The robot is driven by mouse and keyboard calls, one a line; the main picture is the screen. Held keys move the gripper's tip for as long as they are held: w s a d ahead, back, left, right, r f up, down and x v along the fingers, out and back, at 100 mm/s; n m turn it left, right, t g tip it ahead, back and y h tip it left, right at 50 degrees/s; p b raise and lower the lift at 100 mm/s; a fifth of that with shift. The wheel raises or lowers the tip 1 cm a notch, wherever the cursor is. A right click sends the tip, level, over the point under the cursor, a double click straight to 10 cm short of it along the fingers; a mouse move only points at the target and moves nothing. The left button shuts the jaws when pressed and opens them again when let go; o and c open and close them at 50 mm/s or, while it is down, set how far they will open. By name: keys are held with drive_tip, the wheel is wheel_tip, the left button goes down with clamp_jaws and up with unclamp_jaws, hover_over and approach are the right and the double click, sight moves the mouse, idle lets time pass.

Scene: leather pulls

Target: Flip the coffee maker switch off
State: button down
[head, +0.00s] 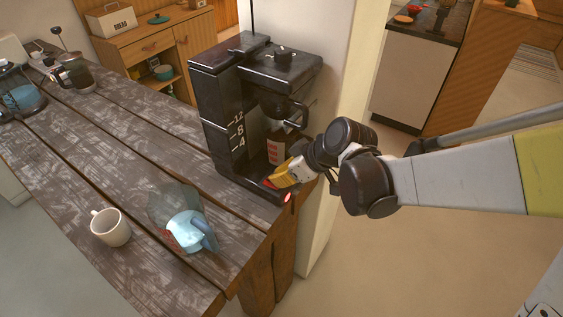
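The black coffee maker (215,105) stands upright at the right end of the wooden table, with level marks 12, 8 and 4 on its tank. A small switch (286,198) glows red at the end of its base. My gripper (268,184), yellow with red at the tips, reaches in from the right. Its tips are low over the coffee maker's base, just up and left of the glowing switch in the picture. I cannot tell whether they touch the base. The fingers are too small and overlapped to tell open from shut. No held object shows.
A cream mug (111,229) and a glass jug with a light blue part (186,231) stand on the table's (140,180) near side. Another carafe (78,74) is at the far left. A pale wall post (335,110) rises right behind the coffee maker. Open floor lies right.

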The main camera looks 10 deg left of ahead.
drive_tip(key=shift+d+f+t+y+b, duration=0.3)
drive_tip(key=shift+f+y+b, duration=0.2)
drive_tip(key=shift+f+b, duration=0.15)
drive_tip(key=shift+r, duration=0.25)
drive_tip(key=shift+a+r, duration=0.1)
drive_tip(key=shift+r, duration=0.05)
drive_tip(key=shift+s+d+f, duration=0.25)
drive_tip(key=shift+s+d, duration=0.1)
drive_tip(key=shift+d, duration=0.4)
